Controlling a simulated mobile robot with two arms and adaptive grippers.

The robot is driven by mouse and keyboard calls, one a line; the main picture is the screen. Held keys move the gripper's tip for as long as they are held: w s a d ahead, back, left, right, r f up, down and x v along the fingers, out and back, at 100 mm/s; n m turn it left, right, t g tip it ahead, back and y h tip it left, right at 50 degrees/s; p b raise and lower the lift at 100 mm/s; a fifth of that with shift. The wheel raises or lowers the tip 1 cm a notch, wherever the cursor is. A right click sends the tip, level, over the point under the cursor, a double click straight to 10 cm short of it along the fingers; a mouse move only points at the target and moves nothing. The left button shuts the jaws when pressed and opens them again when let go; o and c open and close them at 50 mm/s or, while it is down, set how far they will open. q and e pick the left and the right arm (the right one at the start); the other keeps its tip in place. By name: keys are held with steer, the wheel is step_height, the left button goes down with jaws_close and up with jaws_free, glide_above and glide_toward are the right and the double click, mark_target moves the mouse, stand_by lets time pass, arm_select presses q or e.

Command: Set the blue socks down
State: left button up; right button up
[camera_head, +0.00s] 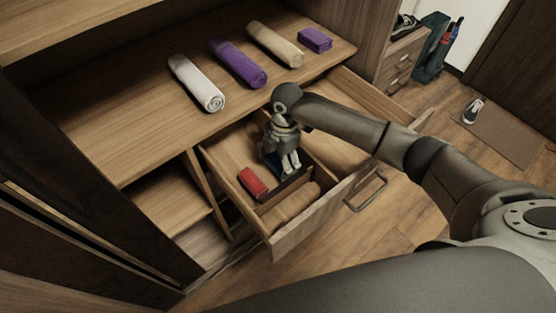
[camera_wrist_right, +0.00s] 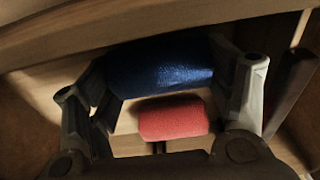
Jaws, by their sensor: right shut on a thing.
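The blue socks (camera_wrist_right: 160,66), a rolled dark-blue bundle, lie between the two fingers of my right gripper in the right wrist view. My right gripper (camera_head: 287,166) points down into the open drawer (camera_head: 283,235) and is shut on the blue socks. In the head view only a small blue patch (camera_head: 273,160) shows beside the fingers; the gripper hides the rest. I cannot tell whether the socks touch the drawer floor. My left gripper is not in view.
A red roll (camera_head: 253,183) lies in the drawer, near the blue socks; it also shows in the right wrist view (camera_wrist_right: 173,118). Drawer dividers and walls surround the gripper. On the shelf above lie a white roll (camera_head: 197,84), a purple roll (camera_head: 238,64), a beige roll (camera_head: 275,45) and a purple bundle (camera_head: 315,39).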

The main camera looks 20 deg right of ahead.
steer(key=shift+f, duration=0.1)
steer(key=o, duration=0.6)
steer(key=r, duration=0.4)
steer(key=d+r, duration=0.1)
steer(key=r, duration=0.7)
steer(key=shift+w+d+r, duration=0.1)
steer(key=shift+w+d, duration=0.1)
steer(key=shift+w, duration=0.05)
